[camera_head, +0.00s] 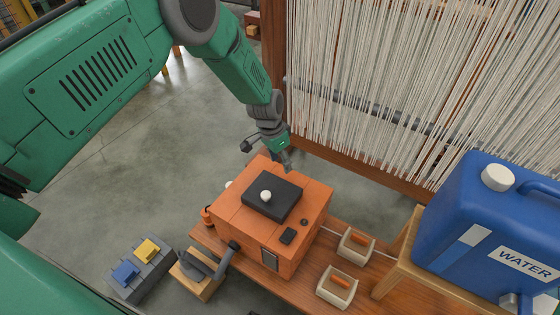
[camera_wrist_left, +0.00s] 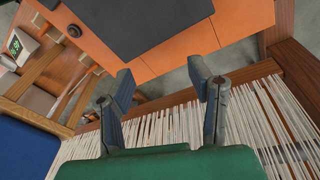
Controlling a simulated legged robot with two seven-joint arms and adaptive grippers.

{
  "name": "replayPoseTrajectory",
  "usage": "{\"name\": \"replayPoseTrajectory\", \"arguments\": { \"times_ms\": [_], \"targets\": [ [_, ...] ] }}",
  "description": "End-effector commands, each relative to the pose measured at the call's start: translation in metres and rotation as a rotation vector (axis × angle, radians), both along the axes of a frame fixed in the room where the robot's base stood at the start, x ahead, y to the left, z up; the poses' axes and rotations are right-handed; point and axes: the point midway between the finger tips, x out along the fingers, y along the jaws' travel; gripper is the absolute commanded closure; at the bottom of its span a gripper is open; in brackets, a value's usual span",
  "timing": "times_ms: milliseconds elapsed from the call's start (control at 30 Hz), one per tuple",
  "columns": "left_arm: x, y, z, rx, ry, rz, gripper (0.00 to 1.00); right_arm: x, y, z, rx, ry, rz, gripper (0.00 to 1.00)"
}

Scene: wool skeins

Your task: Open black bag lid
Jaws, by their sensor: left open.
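I see no bag as such; this is the only black lid in view. My left gripper (camera_head: 287,166) is at the far edge of the box, just behind the lid, pointing down. In the left wrist view its two fingers (camera_wrist_left: 160,80) are apart with nothing between them. The orange box top (camera_wrist_left: 245,25) and the black lid (camera_wrist_left: 150,20) lie beyond the fingertips there. My right gripper is not in view.
The box stands on a wooden bench (camera_head: 330,247) with two small trays (camera_head: 337,287) holding orange pieces. A blue water container (camera_head: 480,235) stands at the right. A loom with pale threads (camera_head: 390,80) rises close behind the gripper. Grey floor (camera_head: 120,190) is open at left.

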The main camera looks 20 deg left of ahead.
Motion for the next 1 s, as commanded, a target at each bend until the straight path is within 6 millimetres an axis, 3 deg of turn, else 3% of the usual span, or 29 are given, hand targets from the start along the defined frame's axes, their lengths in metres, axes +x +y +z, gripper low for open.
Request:
{"name": "replayPoseTrajectory", "arguments": {
  "times_ms": [167, 600, 800, 1000],
  "targets": [
    [0.000, 0.002, 0.014, -0.001, -0.002, 0.000, 0.52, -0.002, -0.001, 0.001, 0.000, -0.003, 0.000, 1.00],
    [-0.007, 0.020, 0.098, -0.005, -0.002, 0.000, 0.52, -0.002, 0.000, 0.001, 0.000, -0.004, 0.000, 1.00],
    [-0.008, 0.024, 0.114, -0.004, -0.001, 0.000, 0.52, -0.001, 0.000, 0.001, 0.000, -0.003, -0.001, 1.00],
    [-0.008, 0.024, 0.116, -0.005, 0.000, 0.001, 0.52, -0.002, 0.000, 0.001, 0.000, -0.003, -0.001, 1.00]
  ]
}}
